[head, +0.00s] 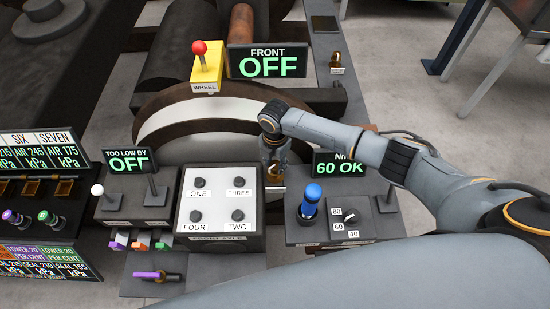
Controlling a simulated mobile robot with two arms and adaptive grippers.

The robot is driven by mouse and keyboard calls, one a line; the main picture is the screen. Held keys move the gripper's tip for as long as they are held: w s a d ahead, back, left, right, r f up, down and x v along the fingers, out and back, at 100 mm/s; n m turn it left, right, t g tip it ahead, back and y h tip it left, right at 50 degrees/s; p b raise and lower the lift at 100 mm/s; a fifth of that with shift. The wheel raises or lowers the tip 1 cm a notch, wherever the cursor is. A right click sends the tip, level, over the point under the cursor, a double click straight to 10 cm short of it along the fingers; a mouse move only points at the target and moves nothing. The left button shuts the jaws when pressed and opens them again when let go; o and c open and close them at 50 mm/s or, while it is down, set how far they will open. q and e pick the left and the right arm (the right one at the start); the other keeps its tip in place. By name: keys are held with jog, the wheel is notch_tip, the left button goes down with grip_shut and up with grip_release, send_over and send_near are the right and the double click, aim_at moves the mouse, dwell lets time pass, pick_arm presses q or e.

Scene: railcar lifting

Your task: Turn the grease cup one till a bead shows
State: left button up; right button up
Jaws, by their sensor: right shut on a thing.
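My right gripper (271,160) points down between the button panel and the blue-handled box. It is shut on a small brass grease cup (275,173), which is mostly hidden by the fingers. A small label below this cup is too small to read. No bead of grease can be made out there. A second brass grease cup (336,60) stands free at the upper right, with its own small label. My left gripper is not in view.
The white panel (217,205) with buttons ONE to FOUR is just left of my gripper. A blue handle (310,200) and a dial (348,226) are to its right, under a sign (338,164) reading 60 OK. A yellow WHEEL lever box (206,75) stands behind.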

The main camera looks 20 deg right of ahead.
jog(key=m+p, duration=0.2)
jog(key=m, duration=0.1)
jog(key=shift+r+m, duration=0.15)
jog(key=shift+m, duration=0.25)
jog(key=m+p, duration=0.2)
jog(key=m, duration=0.1)
jog(key=shift+m, duration=0.3)
jog(key=m+p, duration=0.1)
jog(key=m, duration=0.2)
jog(key=shift+m+p, duration=0.3)
jog(key=shift+d+m+p, duration=0.1)
jog(key=shift+m+p, duration=0.55)
jog(key=shift+m, duration=0.95)
jog(key=o, duration=1.2)
jog(key=shift+c, duration=0.2)
jog(key=shift+w, duration=0.1)
